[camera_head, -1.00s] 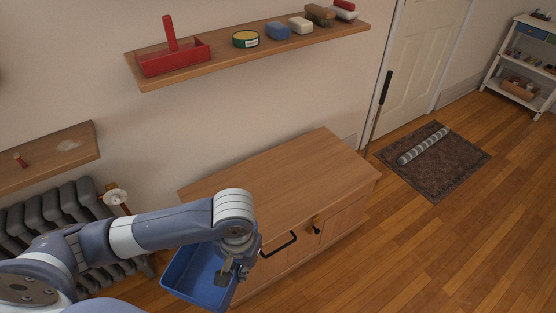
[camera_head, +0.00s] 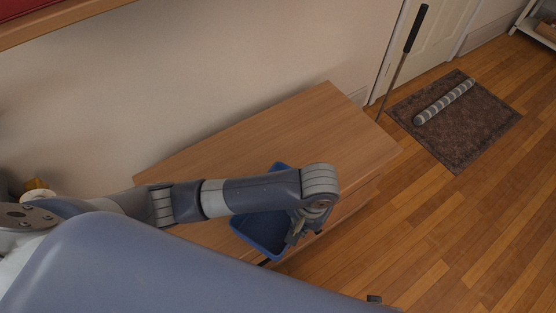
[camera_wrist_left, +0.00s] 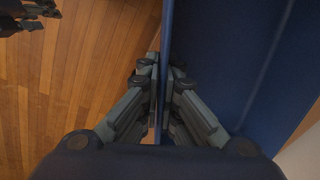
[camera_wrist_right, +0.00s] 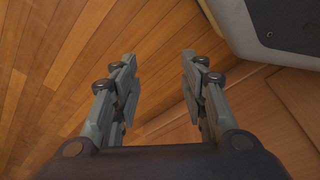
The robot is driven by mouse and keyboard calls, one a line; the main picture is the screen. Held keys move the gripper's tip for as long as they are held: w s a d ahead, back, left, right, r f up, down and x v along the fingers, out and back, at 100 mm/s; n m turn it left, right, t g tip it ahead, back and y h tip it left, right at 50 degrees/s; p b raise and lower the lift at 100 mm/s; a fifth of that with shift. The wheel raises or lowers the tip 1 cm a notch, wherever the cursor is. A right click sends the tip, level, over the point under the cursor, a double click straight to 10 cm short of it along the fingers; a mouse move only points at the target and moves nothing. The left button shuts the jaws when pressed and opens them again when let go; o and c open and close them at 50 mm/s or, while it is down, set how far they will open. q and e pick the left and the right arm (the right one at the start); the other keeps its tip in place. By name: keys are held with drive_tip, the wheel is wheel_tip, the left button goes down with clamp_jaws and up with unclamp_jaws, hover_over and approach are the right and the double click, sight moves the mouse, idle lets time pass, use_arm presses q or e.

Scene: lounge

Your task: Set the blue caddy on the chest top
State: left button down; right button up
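The blue caddy (camera_head: 262,235) is an open tray, partly hidden behind my left arm in the head view. It overlaps the front edge of the wooden chest top (camera_head: 300,125); I cannot tell whether it touches it. My left gripper (camera_head: 298,232) is shut on the caddy's near wall. In the left wrist view the wall of the caddy (camera_wrist_left: 240,60) runs between the fingers (camera_wrist_left: 160,85). My right gripper (camera_wrist_right: 160,85) is open and empty, with floor and the chest's wooden front (camera_wrist_right: 180,125) beyond it.
The visible chest top is bare. A wall shelf (camera_head: 55,22) hangs at upper left. A dark mat (camera_head: 465,135) with a striped roll (camera_head: 445,102) lies on the floor at right. A black-handled stick (camera_head: 415,30) leans by the door. A large link of mine crosses the foreground.

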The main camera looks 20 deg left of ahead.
use_arm(q)
drive_tip(key=w+a+b, duration=0.1)
drive_tip(key=w, duration=0.3)
drive_tip(key=w+a+f+b, duration=0.1)
drive_tip(key=w, duration=0.4)
drive_tip(key=w+a+b, duration=0.1)
drive_tip(key=w, duration=0.4)
drive_tip(key=shift+a+f, duration=0.2)
drive_tip(key=shift+a, duration=0.15)
drive_tip(key=shift+w+a, duration=0.15)
drive_tip(key=shift+w, duration=0.25)
drive_tip(key=f, duration=0.1)
drive_tip(key=f+b, duration=0.1)
drive_tip(key=f, duration=0.1)
drive_tip(key=shift+w+a+b, duration=0.1)
drive_tip(key=shift+w+b, duration=0.15)
drive_tip(key=shift+b, duration=0.1)
drive_tip(key=shift+f, duration=0.25)
use_arm(e)
drive_tip(key=w+r+t, duration=0.1)
drive_tip(key=w+r, duration=0.3)
drive_tip(key=r, duration=1.2)
drive_tip(key=shift+a+r, duration=0.15)
drive_tip(key=shift+r, duration=0.25)
use_arm(q)
drive_tip(key=shift+f, duration=0.1)
